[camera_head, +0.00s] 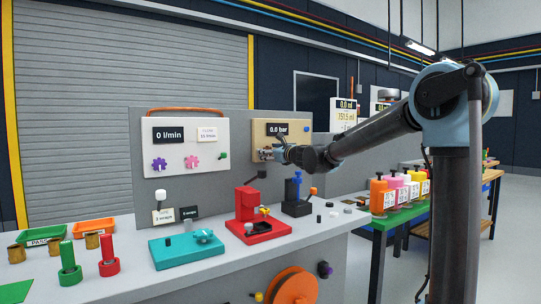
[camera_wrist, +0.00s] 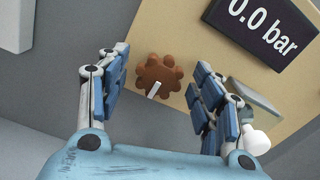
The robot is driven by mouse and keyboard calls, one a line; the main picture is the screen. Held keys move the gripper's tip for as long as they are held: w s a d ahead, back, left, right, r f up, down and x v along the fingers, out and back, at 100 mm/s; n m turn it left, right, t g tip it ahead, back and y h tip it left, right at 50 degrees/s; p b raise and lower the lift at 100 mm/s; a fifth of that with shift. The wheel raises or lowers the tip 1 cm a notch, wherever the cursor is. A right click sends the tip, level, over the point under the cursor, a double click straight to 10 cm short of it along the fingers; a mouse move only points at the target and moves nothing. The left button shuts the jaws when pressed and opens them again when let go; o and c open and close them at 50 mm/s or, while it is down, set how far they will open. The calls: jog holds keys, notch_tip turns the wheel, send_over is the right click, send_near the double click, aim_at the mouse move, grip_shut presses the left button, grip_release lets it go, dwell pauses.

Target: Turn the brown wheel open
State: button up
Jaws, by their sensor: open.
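The brown wheel (camera_wrist: 160,74) is a lobed knob with a white pointer mark, mounted on a tan panel (camera_wrist: 225,60). It shows between my open fingers in the wrist view, and I see no finger touching it. My gripper (camera_wrist: 158,85) is open, with one blue finger on each side of the wheel. In the head view my gripper (camera_head: 268,153) is at the tan panel (camera_head: 262,131) and hides the wheel there. A black display (camera_head: 277,128) on the panel reads 0.0 bar; it also shows in the wrist view (camera_wrist: 265,25).
A white panel (camera_head: 188,143) with purple and pink wheels stands left of the tan one. A white-tipped part (camera_wrist: 254,140) is close to my right finger in the wrist view. Red (camera_head: 258,228) and teal (camera_head: 186,249) fixtures stand on the bench below.

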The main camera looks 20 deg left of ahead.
jog(key=shift+c, duration=0.5)
jog(key=c, duration=1)
jog(key=shift+o, duration=0.2)
jog(key=shift+s+a+f+n, duration=0.1)
jog(key=shift+n, duration=2.85)
jog(key=shift+s+f+n, duration=0.1)
jog(key=shift+n, duration=2.9)
jog(key=shift+s+a+f+n, duration=0.1)
jog(key=shift+n, duration=2.85)
jog(key=shift+w+d, duration=0.1)
